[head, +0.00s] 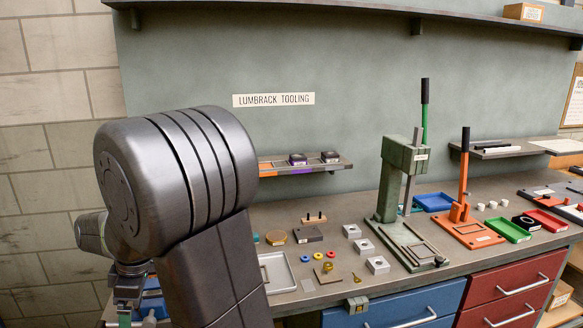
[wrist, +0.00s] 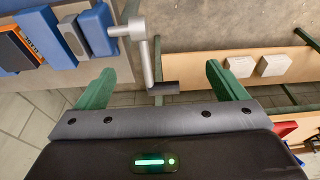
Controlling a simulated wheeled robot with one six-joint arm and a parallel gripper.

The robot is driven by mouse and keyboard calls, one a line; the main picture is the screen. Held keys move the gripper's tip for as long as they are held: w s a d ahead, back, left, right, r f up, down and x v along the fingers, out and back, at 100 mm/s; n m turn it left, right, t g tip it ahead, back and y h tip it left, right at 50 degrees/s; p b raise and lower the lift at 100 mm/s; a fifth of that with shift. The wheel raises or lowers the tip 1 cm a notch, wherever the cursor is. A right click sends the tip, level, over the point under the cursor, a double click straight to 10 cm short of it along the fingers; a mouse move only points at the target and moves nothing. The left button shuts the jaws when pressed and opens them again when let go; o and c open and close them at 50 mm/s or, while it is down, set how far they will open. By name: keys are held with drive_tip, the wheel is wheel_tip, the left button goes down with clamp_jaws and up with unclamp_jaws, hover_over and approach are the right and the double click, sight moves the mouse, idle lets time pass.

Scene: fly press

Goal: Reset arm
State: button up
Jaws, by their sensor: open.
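My gripper (wrist: 160,80) is open in the wrist view, its two green fingers spread wide with nothing held between them. A grey metal crank handle (wrist: 147,58) with a dark grip shows between the fingers; I cannot tell its distance from them. In the head view my arm fills the left foreground. My gripper is only partly visible there at the lower left edge, beside blue items on the bench, and its fingertips are not clear. The green press (head: 400,180) stands on the bench to the right, its lever upright and apart from my arm.
An orange lever press (head: 466,215) stands right of the green one. Small blocks, rings and trays lie on the bench (head: 335,222). A shelf (head: 305,166) hangs behind. Blue blocks (wrist: 98,28) lie on a grey surface in the wrist view. My arm hides the left bench.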

drive_tip(key=shift+w+d+g+y+b, duration=0.15)
drive_tip(key=shift+d+g+y+b, duration=0.05)
drive_tip(key=shift+d+y+b, duration=0.55)
drive_tip(key=shift+w+d+g+y+b, duration=0.2)
drive_tip(key=shift+d+y+b, duration=0.4)
drive_tip(key=shift+y+b, duration=0.25)
